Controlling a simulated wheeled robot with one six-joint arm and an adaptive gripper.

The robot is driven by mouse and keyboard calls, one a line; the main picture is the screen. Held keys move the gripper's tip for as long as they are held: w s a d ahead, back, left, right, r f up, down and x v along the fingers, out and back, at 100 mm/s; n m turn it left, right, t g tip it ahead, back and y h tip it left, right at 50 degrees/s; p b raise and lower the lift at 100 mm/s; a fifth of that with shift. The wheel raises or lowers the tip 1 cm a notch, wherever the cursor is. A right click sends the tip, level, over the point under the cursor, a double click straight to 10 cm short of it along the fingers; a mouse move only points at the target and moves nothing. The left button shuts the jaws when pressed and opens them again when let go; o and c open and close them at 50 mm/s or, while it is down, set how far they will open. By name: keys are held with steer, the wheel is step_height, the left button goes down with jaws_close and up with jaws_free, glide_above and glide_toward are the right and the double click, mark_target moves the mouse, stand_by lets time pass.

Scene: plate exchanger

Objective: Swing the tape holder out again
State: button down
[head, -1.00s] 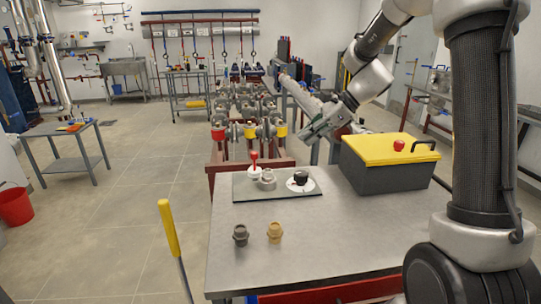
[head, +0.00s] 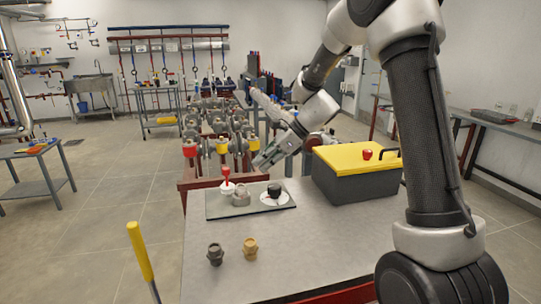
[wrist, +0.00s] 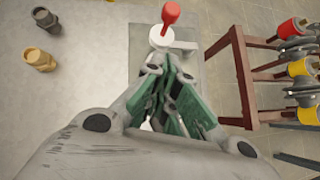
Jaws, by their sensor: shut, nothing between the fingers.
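A grey board (head: 226,211) lies on the bench and bears several parts. At its left stands a white round piece (head: 227,189) with a red upright knob (head: 226,174); a grey part (head: 241,196) sits beside it. At the right is a white disc (head: 283,200) with a black knob (head: 275,190). I cannot tell for certain which is the tape holder. The wrist view shows the red knob (wrist: 171,13) above the white piece (wrist: 161,38), with a grey arm (wrist: 186,46) running right. My gripper (head: 258,167) is shut and empty above the board's far edge; its fingers (wrist: 171,68) hide part of the board.
A dark box with a yellow lid (head: 352,160) stands right of the board. Two fittings, dark (head: 215,254) and tan (head: 250,248), stand at the front. A yellow handle (head: 140,250) rises left of the bench. Piping with valves (head: 221,146) lies behind.

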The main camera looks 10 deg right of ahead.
mark_target(226, 177)
steer(key=a+f, duration=0.1)
steer(key=a, duration=0.2)
steer(key=w+a+f, duration=0.1)
steer(key=a, duration=0.1)
steer(key=shift+w+f, duration=0.1)
steer(key=shift+f, duration=0.2)
steer(key=shift+w+a, duration=0.25)
steer(key=shift+a, duration=0.4)
steer(key=shift+s+a, duration=0.1)
steer(key=shift+a, duration=0.05)
